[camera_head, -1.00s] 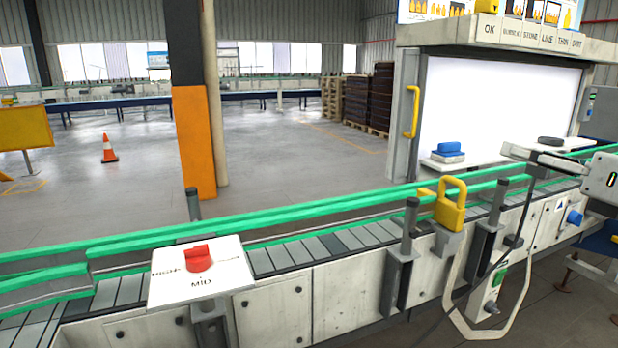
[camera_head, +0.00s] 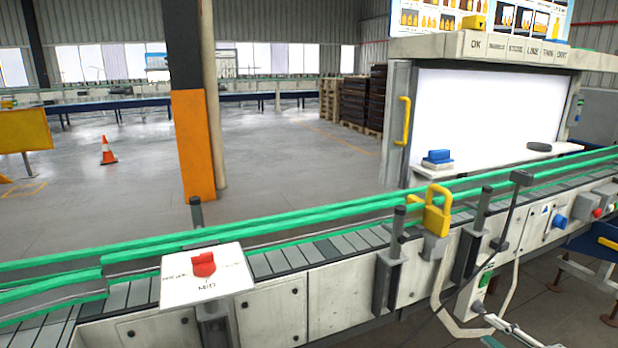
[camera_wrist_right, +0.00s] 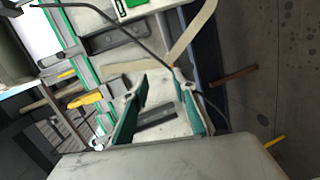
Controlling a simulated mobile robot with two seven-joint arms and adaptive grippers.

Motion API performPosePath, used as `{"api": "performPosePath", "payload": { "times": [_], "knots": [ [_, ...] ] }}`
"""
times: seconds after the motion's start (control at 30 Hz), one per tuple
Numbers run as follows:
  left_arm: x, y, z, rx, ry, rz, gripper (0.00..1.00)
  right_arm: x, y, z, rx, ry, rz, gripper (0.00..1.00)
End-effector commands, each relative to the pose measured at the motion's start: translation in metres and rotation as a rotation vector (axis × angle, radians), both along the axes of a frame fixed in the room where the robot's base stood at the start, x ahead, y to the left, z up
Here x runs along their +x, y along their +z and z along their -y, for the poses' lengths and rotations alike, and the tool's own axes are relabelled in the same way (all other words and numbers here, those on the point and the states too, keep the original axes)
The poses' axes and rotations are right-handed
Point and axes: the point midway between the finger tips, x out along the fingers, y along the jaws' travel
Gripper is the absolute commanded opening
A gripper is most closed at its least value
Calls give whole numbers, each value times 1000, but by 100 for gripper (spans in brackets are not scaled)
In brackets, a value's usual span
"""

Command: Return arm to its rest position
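My right gripper (camera_head: 488,325) is low at the bottom right of the head view, in front of the conveyor's side panels and partly cut off by the frame edge. In the right wrist view its two green-padded fingers (camera_wrist_right: 163,105) stand apart with nothing held between them. A dark cable passes near the fingers in that view. My left gripper is not in the head view.
The conveyor (camera_head: 330,245) with green guide rails runs across the front. A red-knobbed MID panel (camera_head: 205,285), a yellow padlock-shaped part (camera_head: 436,210) and a white lit booth (camera_head: 485,115) stand along it. Open floor lies behind.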

Motion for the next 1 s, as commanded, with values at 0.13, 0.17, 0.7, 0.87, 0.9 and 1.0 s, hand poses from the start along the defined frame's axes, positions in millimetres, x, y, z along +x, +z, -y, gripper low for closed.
{"api": "performPosePath", "payload": {
  "times": [0.13, 0.17, 0.7, 0.87, 0.9, 1.0],
  "knots": [
    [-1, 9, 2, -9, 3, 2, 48, -44, -76, -29, 275, -103, -151, 28],
    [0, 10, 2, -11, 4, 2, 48, -54, -89, -36, 328, -126, -179, 28],
    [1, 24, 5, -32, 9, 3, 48, -215, -231, -189, 1084, -519, -589, 28],
    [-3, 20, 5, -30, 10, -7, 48, -226, -237, -201, 1132, -551, -614, 28],
    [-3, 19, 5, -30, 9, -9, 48, -226, -237, -202, 1134, -553, -614, 28],
    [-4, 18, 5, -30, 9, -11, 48, -226, -237, -201, 1132, -551, -615, 28]
  ]
}}
